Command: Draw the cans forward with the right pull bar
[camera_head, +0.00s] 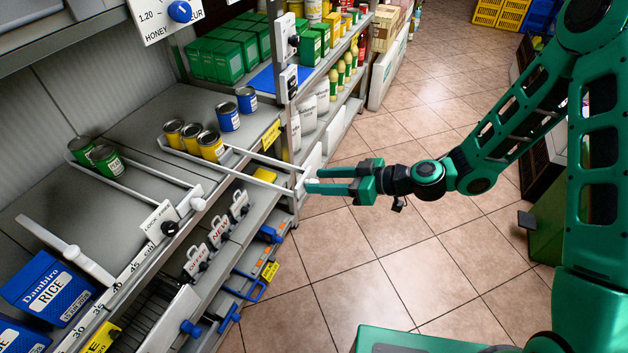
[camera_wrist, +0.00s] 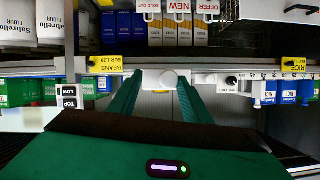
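The right pull bar (camera_head: 262,181) is a pale frame on the can shelf. Its two rods stick out past the shelf edge to a white crosspiece with a round knob (camera_wrist: 168,78). Three yellow cans (camera_head: 191,137) stand in a row at its back part; two blue cans (camera_head: 228,117) stand to their right. My gripper (camera_head: 314,180) is at the knob, in front of the shelf. Its green fingers lie on either side of the knob, with a gap showing at the left finger in the wrist view. Whether the right finger touches is unclear.
A lower shelf with boxes and blue handles is below. The tiled floor (camera_head: 340,265) in front is clear.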

